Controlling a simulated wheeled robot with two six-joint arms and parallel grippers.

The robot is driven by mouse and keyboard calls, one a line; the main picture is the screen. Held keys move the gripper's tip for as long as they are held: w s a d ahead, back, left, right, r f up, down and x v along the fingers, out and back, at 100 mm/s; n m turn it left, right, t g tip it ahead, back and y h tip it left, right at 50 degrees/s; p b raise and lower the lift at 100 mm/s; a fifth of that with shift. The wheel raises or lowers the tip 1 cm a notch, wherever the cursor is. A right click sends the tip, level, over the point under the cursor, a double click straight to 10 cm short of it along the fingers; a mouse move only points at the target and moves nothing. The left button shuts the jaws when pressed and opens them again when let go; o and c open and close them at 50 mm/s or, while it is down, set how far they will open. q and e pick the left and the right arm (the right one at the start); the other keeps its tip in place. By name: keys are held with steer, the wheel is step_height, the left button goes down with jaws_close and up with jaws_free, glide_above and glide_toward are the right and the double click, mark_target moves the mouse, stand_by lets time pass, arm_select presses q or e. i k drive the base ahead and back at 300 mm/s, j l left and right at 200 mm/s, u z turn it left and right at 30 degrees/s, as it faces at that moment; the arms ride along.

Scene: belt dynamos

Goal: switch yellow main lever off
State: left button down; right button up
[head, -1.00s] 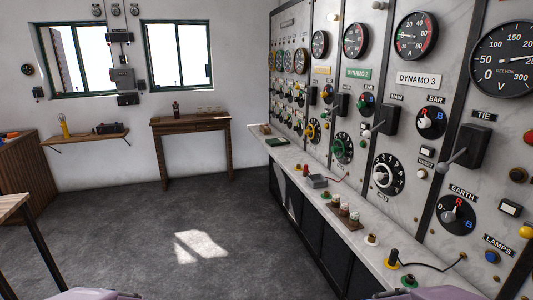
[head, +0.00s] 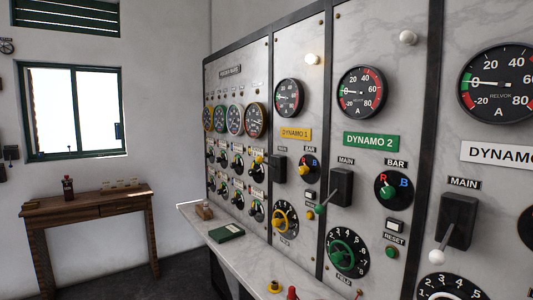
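The DYNAMO 1 panel, with its yellow label (head: 295,134), stands left of the DYNAMO 2 panel in the head view. Its black MAIN switch box (head: 278,168) sits below the label. A yellow knob (head: 259,160) shows just left of the box and looks like the end of its lever, sticking out near the box's upper part. The DYNAMO 2 lever has a green knob (head: 319,208) and angles down. The DYNAMO 3 lever has a white knob (head: 437,257) and also angles down. Neither gripper is in view.
A marble ledge (head: 258,258) runs below the panels and carries a green book (head: 226,232) and small items. A yellow handwheel (head: 285,220) sits below the switch. A wooden table (head: 88,205) stands at the left wall, with open floor before the ledge.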

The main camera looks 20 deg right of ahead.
mark_target(259, 159)
steer(key=i+j+z, duration=0.15)
steer(key=i+z, duration=0.25)
steer(key=i+j+z, duration=0.25)
steer(key=z, duration=0.2)
steer(key=i+j+z, duration=0.65)
steer(key=j+z, duration=0.2)
